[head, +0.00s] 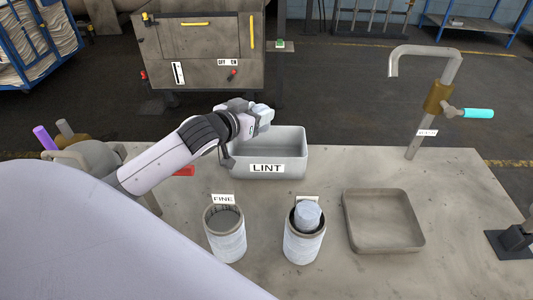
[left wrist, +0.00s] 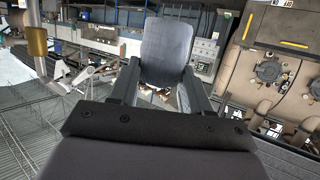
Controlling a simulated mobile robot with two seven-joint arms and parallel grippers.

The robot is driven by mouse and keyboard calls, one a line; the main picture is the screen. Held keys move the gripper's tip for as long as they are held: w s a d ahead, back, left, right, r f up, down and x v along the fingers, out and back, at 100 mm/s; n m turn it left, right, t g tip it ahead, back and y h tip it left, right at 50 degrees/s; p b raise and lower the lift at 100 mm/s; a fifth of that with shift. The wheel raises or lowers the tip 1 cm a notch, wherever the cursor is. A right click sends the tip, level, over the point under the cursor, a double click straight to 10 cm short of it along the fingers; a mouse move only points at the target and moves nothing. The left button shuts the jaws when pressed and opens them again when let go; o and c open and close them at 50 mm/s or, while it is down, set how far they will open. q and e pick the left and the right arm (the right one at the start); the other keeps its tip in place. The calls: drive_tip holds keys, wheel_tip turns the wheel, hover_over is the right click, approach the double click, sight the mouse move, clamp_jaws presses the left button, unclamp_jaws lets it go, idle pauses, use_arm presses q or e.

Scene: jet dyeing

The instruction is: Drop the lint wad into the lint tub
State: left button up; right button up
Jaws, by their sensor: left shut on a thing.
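The lint wad (left wrist: 166,50) is a blue-grey rounded slab. In the left wrist view it sits between the two dark fingers of my left gripper (left wrist: 160,82). In the head view my left gripper (head: 262,116) is shut on it, above the back left part of the lint tub. Only a small pale piece shows at the gripper's end there. The lint tub (head: 290,170) is a grey open box labelled LINT on the table. Its visible inside looks empty, and the arm hides its left back corner. My right gripper is not in view.
On the table (head: 380,170) stand a canister labelled FINE (head: 226,245), a second canister (head: 303,248) with a grey cylinder in it, and a shallow tray (head: 384,244). A bent pipe with a cyan-handled valve (head: 437,97) rises at the right. A machine cabinet (head: 205,50) stands behind.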

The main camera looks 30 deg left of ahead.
use_arm(q)
drive_tip(key=shift+f, duration=0.85)
drive_tip(key=o, duration=1.1)
drive_tip(key=shift+b+v, duration=0.35)
drive_tip(key=shift+v, duration=3.2)
